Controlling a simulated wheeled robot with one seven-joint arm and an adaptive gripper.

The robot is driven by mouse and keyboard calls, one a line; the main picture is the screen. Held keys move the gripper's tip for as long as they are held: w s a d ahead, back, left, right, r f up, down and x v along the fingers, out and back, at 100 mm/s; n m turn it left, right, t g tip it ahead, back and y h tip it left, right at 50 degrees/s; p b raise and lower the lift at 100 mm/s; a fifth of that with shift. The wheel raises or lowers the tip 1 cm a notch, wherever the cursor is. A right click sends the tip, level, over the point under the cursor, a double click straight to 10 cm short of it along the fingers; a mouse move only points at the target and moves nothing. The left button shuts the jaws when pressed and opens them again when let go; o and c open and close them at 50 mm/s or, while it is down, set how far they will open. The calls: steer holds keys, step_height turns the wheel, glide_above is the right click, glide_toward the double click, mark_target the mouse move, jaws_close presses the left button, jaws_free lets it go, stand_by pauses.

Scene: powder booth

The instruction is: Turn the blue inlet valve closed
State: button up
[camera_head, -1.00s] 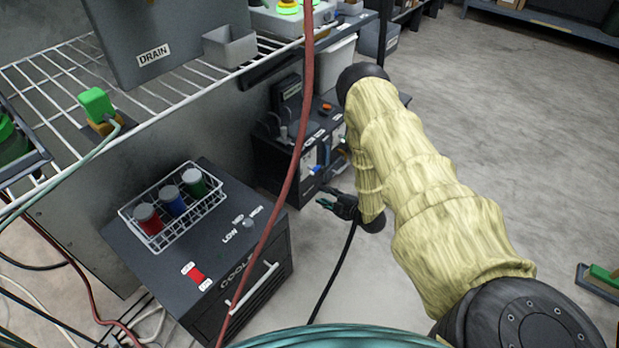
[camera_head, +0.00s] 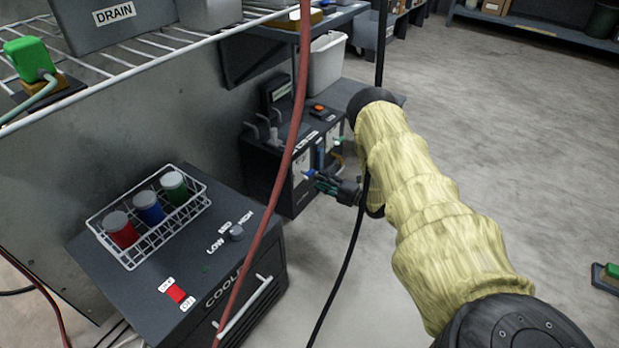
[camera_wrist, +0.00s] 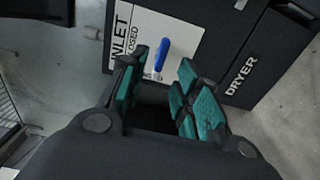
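The blue inlet valve handle (camera_wrist: 162,54) stands out from a white plate (camera_wrist: 178,29) lettered "INLET" and "CLOSED" in the wrist view. The plate is on the front of a dark box (camera_wrist: 232,30) lettered "DRYER". My gripper (camera_wrist: 158,92) is open, with teal finger pads on either side of a gap. The handle lies just beyond that gap, and nothing is between the pads. In the head view my gripper (camera_head: 328,184) is beside the box's front (camera_head: 300,200), close to a small blue part. Whether the fingers touch the handle cannot be told.
A dark cooler (camera_head: 205,262) with a wire basket (camera_head: 150,215) of canisters stands at the left. A red hose (camera_head: 285,150) and a black cable (camera_head: 345,262) hang in front. A wire shelf (camera_head: 130,85) is above. Open floor (camera_head: 500,140) lies to the right.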

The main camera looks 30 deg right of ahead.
mark_target(311, 176)
steer(key=shift+b+x, duration=1)
steer(key=shift+x, duration=2.3)
jaws_close()
